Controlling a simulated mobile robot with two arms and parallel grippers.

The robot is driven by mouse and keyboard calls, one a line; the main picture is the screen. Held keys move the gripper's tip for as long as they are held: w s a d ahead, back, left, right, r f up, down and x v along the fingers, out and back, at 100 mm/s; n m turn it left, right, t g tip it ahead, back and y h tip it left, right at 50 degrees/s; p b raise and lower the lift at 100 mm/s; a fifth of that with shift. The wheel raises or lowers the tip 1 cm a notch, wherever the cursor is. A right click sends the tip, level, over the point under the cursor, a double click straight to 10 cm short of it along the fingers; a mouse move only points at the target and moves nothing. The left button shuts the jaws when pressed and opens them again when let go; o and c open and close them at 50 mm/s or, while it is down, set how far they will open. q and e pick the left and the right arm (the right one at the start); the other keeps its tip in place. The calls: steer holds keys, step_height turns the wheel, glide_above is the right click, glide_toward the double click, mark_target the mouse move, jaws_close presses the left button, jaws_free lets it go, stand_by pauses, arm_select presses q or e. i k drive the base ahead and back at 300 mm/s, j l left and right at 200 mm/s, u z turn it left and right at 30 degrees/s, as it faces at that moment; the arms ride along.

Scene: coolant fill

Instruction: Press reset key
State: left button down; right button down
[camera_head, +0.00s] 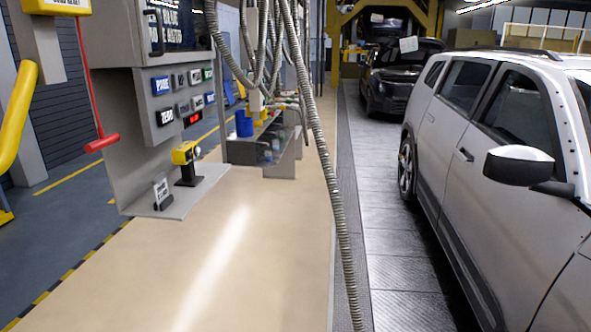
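A grey control station (118,115) stands at the left of the walkway. On its front is a panel of small keys or displays: a blue one (161,86) at upper left, a dark one with white letters (165,117) below it, several grey ones, a green one (207,74) at upper right, and a red lit display (193,119) at the bottom. The lettering is too small to read surely, so I cannot tell which is the reset key. Neither of my grippers is in view.
A yellow scanner-like device (185,153) on a black stand and a small sign (161,191) sit on the station's shelf. Ribbed hoses (325,150) hang to the right. A silver car (470,130) stands at right. The tan floor (200,265) in front is clear.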

mark_target(209, 97)
steer(key=i+u, duration=0.1)
steer(key=i, duration=0.4)
steer(key=i+l+u, duration=0.15)
steer(key=i, duration=0.3)
steer(key=i+l+u, duration=0.1)
steer(key=i, duration=0.4)
steer(key=i+l+u, duration=0.1)
steer(key=i, duration=0.35)
steer(key=i+l+u, duration=0.1)
steer(key=i+l, duration=0.15)
steer(key=i, duration=0.2)
